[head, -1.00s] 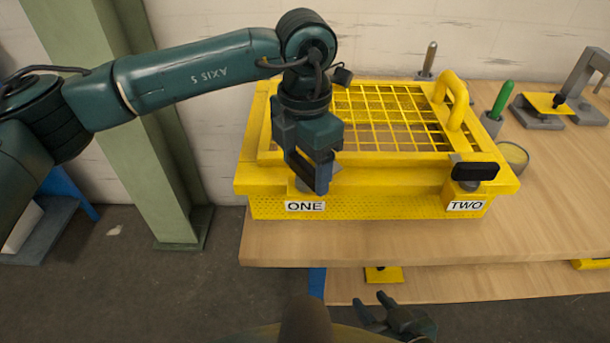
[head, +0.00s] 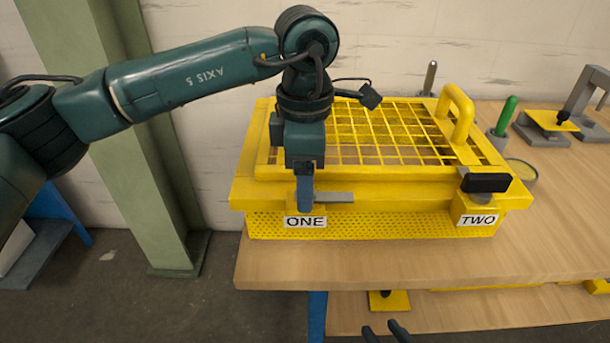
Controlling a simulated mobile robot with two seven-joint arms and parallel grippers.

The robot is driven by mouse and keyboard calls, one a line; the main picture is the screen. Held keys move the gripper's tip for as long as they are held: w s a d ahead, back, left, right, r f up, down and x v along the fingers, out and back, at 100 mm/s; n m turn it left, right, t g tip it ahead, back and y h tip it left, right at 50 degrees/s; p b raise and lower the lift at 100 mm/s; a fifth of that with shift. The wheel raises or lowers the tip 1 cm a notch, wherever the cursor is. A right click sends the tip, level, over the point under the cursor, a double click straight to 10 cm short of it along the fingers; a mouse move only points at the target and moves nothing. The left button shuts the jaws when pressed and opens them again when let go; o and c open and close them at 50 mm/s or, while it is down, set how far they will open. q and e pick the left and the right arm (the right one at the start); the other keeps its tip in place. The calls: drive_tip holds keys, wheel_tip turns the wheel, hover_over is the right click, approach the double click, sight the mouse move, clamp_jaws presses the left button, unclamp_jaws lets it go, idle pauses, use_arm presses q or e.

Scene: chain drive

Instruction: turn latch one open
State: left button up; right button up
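Latch one (head: 335,197) is on the front left of the yellow guard, above the ONE label (head: 305,222). A flat grey piece of it sticks out to the right of my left gripper (head: 304,208); the rest is hidden behind the fingers. My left gripper points down at the latch, its fingers seen in line, so any gap between them or grip on the latch is hidden. Only the fingertips of my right gripper (head: 385,331) show at the bottom edge, apart and empty, in front of the table.
The yellow mesh guard (head: 350,172) stands on the wooden table (head: 380,262). Latch two (head: 485,183), with a black handle, is at its front right, and a yellow loop handle (head: 457,114) is on top. A green-handled tool (head: 505,116) and a grey fixture (head: 560,125) stand on the right.

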use_arm(q)
drive_tip(key=shift+r, duration=0.1)
idle(0.3)
drive_tip(key=o, duration=1)
drive_tip(key=shift+r+p, duration=0.3)
drive_tip(key=shift+r, duration=6.25)
use_arm(e)
drive_tip(key=shift+a+f, duration=0.2)
drive_tip(key=shift+f, duration=0.05)
drive_tip(key=shift+w+r, duration=0.1)
